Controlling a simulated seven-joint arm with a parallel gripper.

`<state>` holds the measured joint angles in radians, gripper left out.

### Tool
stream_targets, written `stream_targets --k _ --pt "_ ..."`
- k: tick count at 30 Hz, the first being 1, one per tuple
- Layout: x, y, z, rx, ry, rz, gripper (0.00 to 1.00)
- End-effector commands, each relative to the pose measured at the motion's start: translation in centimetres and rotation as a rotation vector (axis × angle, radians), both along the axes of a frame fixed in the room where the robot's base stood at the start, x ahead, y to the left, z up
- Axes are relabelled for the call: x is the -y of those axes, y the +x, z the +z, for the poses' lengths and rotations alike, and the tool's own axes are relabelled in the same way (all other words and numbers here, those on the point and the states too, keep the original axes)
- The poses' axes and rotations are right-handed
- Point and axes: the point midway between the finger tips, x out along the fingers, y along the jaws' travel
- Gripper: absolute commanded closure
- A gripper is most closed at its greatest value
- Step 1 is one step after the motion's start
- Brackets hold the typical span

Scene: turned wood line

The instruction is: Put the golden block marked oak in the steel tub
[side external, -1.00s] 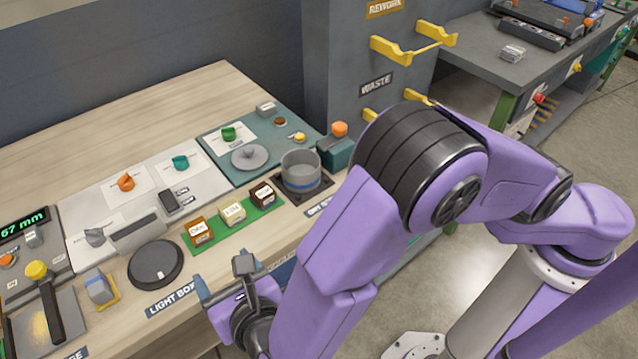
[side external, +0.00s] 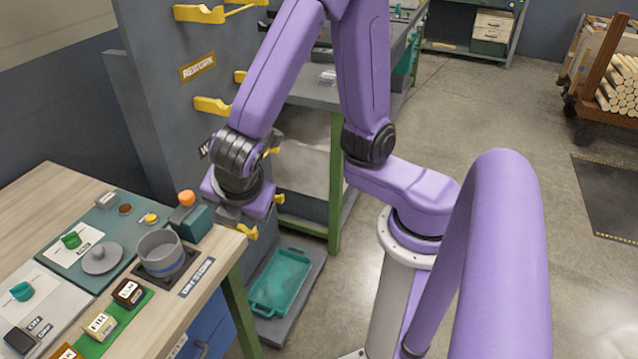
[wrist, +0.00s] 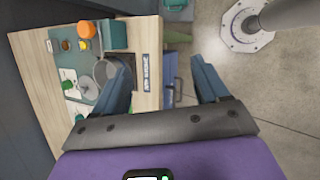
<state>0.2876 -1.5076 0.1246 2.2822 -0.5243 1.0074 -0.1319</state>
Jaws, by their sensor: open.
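The golden-brown block marked oak (side external: 67,352) is at the bottom edge of the side external view, partly cut off, at the near end of a green strip. My gripper (wrist: 160,72) is open and empty. In the side external view it hangs right of the tub, by the table's right corner; its fingers are hard to make out there. I cannot make out the oak block in the wrist view.
A pale block marked fir (side external: 101,325) and a dark brown block (side external: 127,292) share the green strip. A grey lid (side external: 101,257) lies left of the tub. Yellow brackets (side external: 213,106) stick out from the grey cabinet.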

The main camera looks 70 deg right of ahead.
Motion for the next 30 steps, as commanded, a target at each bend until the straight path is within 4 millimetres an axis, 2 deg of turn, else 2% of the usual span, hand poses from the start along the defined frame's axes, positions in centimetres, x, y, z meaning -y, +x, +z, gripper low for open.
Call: stream_targets --k 1,6,9,13,18,30 --pt "1.8 -1.2 0.5 -0.023 0.062 -0.075 0.26" --pt "6.0 -5.9 1.4 -0.114 0.243 -0.309 0.26" --pt "7.6 -8.4 1.8 -0.162 0.334 -0.423 0.26" --pt "8.8 -10.8 2.1 -0.207 0.414 -0.528 0.26" --pt "9.2 -12.1 2.3 -0.233 0.456 -0.582 0.26" --pt "9.2 -12.1 2.3 -0.233 0.457 -0.583 0.26"
